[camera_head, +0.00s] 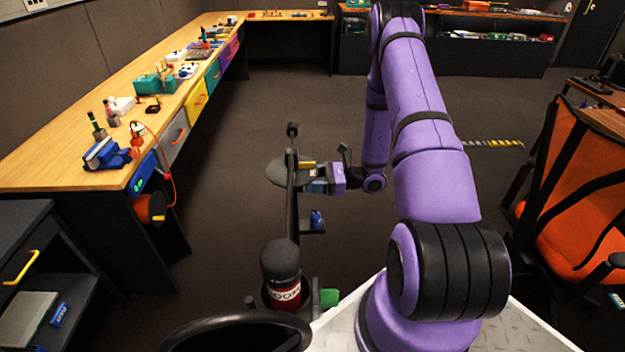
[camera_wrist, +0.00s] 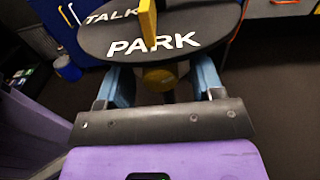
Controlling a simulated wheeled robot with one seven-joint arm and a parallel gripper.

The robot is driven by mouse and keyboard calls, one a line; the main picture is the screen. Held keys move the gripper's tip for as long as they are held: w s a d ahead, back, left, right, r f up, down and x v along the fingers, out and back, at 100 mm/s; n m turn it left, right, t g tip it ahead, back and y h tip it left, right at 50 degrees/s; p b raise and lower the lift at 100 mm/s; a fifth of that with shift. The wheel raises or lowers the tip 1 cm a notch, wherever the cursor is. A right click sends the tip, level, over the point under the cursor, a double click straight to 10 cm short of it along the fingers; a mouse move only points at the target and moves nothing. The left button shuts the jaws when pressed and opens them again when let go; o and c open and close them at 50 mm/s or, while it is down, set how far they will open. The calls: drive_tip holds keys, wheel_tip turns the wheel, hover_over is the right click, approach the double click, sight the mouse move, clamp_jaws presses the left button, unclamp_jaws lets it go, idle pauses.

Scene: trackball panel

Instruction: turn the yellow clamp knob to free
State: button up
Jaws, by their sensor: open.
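A dark disc (camera_wrist: 120,38) lettered TALK and PARK fills the upper part of the wrist view; it also shows in the head view (camera_head: 278,171). An upright yellow piece (camera_wrist: 148,24) stands on the disc behind the word PARK. A yellow round knob (camera_wrist: 160,78), which looks like the clamp knob, sits below the disc's near edge. My gripper (camera_wrist: 163,82) is open, with its blue fingers on either side of this knob and a gap visible to each. In the head view my gripper (camera_head: 318,187) is beside the disc and the dark post. The knob's markings are not visible.
A dark upright post (camera_head: 291,195) stands by the disc. A small shelf with a blue item (camera_head: 317,218) is below my gripper. A red-labelled cylinder (camera_head: 282,275) is nearer. A wooden workbench (camera_head: 60,165) runs along the left; an orange chair (camera_head: 570,190) is at right.

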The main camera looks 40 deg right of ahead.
drive_tip(key=shift+c, duration=0.4)
drive_tip(key=c, duration=0.9)
drive_tip(key=shift+o, duration=0.3)
drive_tip(key=shift+m, duration=1.6)
drive_tip(key=o, duration=0.9)
drive_tip(key=v, duration=1)
drive_tip(key=shift+s+d, duration=0.25)
drive_tip(key=shift+d, duration=0.05)
